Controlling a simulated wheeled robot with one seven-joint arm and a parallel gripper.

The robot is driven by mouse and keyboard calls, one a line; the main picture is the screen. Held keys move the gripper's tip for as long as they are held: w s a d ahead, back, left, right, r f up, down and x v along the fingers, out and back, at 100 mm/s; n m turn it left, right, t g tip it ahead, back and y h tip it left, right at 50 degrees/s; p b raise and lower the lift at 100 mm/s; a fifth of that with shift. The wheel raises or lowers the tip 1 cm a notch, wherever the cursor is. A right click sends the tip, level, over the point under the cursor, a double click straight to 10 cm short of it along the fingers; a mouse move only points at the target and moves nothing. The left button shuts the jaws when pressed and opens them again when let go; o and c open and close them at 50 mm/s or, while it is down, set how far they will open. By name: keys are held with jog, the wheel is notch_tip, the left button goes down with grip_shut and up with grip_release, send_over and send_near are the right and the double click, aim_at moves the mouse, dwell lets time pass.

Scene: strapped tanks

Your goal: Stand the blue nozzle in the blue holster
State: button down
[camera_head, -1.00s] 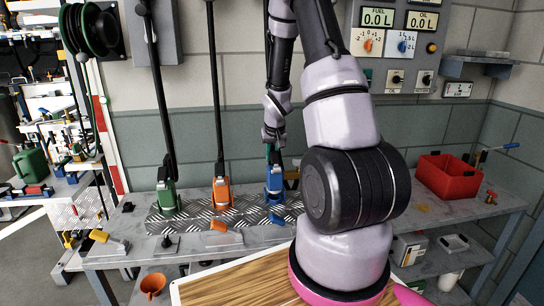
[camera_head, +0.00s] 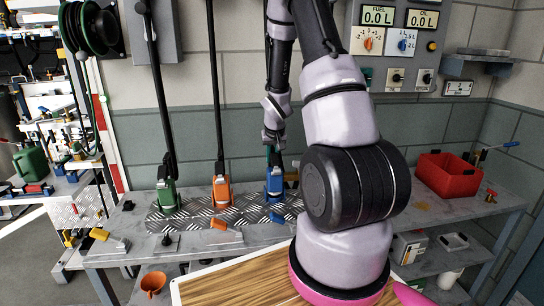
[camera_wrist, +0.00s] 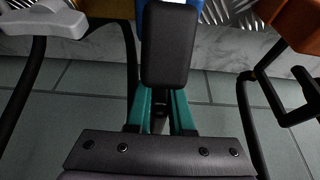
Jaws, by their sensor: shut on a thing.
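The blue nozzle (camera_head: 274,181) is upright over the checkered metal plate on the bench, right of the orange one. My gripper (camera_head: 273,148) is directly above it, pointing down, with teal fingers. In the wrist view my gripper (camera_wrist: 160,112) is shut on the nozzle's black upper part (camera_wrist: 168,45), with blue showing behind its top end. I cannot separate the blue holster from the nozzle in the head view. Whether the nozzle is seated in it or only above it cannot be told.
The orange nozzle (camera_head: 221,190) and green nozzle (camera_head: 167,194) stand left, with black hoses rising from them. An orange block (camera_wrist: 298,22) and black loop are close by in the wrist view. A red bin (camera_head: 447,176) stands right on the bench. A wooden board (camera_head: 235,288) lies in front.

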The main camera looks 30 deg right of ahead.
jog(key=shift+f, duration=0.7)
jog(key=c, duration=0.7)
grip_release()
jog(key=v, duration=1.1)
